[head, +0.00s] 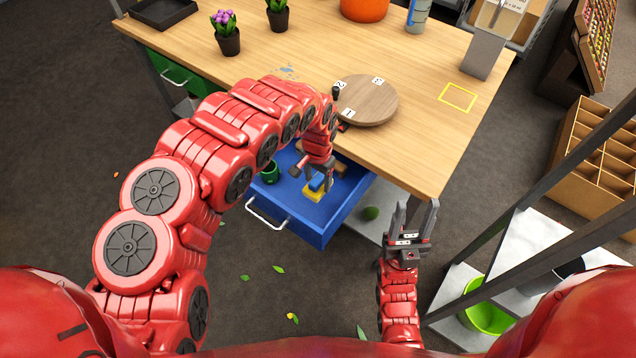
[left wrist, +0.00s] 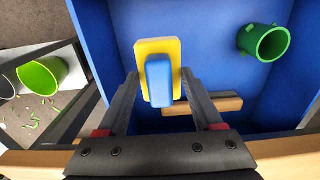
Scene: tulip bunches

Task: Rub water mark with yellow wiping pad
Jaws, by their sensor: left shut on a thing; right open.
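The yellow wiping pad (head: 313,194) with a blue grip block is in the open blue drawer. It also shows in the left wrist view (left wrist: 173,47). My left gripper (head: 318,182) reaches down into the drawer and is shut on the pad's blue block, with a finger on each side. A faint bluish water mark (head: 288,70) lies on the wooden table top, partly close behind my left arm. My right gripper (head: 416,206) is open and empty, pointing up in front of the table's near right corner.
The blue drawer (head: 310,228) also holds a green cup (head: 270,172) and a wooden piece (left wrist: 203,106). A round wooden board (head: 370,102) lies on the table (head: 430,120) near the mark. Flower pots (head: 229,42) stand behind it. A yellow square outline (head: 458,97) is at the right.

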